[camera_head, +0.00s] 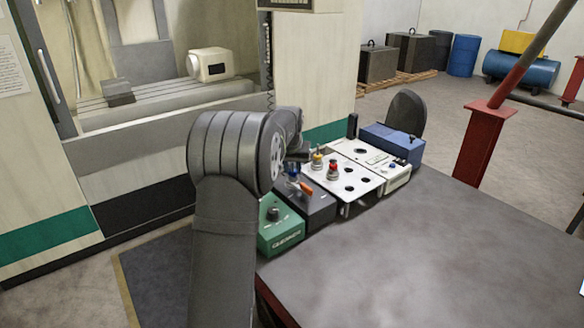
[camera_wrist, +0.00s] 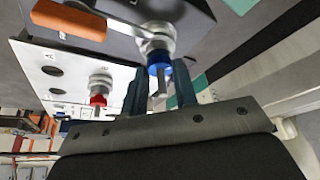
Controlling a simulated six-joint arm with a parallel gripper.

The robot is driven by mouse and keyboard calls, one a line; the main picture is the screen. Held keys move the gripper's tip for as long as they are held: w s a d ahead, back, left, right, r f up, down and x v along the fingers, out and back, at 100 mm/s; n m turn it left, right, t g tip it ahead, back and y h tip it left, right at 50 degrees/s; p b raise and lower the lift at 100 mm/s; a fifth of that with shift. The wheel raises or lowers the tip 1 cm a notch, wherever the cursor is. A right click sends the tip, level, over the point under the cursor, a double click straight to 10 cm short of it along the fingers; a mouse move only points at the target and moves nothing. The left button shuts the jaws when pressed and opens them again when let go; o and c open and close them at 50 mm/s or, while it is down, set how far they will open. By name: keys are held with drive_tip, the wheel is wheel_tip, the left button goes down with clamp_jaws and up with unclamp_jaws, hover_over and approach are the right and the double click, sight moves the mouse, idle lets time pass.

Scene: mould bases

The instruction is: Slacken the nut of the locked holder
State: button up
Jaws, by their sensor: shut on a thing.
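The locked holder stands upright in a dark block (camera_head: 316,207) with an orange lever (camera_head: 307,188). The holder has a silver collar (camera_wrist: 157,40) and a blue nut (camera_wrist: 159,68), with a thin metal shank beyond it. The blue nut also shows in the head view (camera_head: 292,170). My gripper (camera_wrist: 160,74) is shut on the blue nut, with one dark finger on each side. In the head view my arm hides most of the gripper. The orange lever (camera_wrist: 70,18) lies to the left of the holder in the wrist view.
A white plate (camera_head: 350,172) with holes bears a red holder (camera_head: 333,172) and a yellow holder (camera_head: 317,160) close by. A green box (camera_head: 280,232) stands in front, a white device (camera_head: 395,172) and a blue box (camera_head: 400,145) behind. The table (camera_head: 430,245) is clear to the right.

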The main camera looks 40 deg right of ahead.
drive_tip(key=n+y, duration=0.1)
drive_tip(key=n, duration=0.1)
drive_tip(key=n+t, duration=0.1)
drive_tip(key=n, duration=0.1)
drive_tip(key=shift+s+d+n+y, duration=0.2)
drive_tip(key=shift+n+y, duration=0.2)
drive_tip(key=shift+n, duration=0.3)
drive_tip(key=shift+f, duration=0.1)
drive_tip(key=o, duration=1)
drive_tip(key=v, duration=1.7)
drive_tip(key=shift+r, duration=0.25)
drive_tip(key=shift+f, duration=0.1)
drive_tip(key=x, duration=1.7)
drive_tip(key=shift+f, duration=0.1)
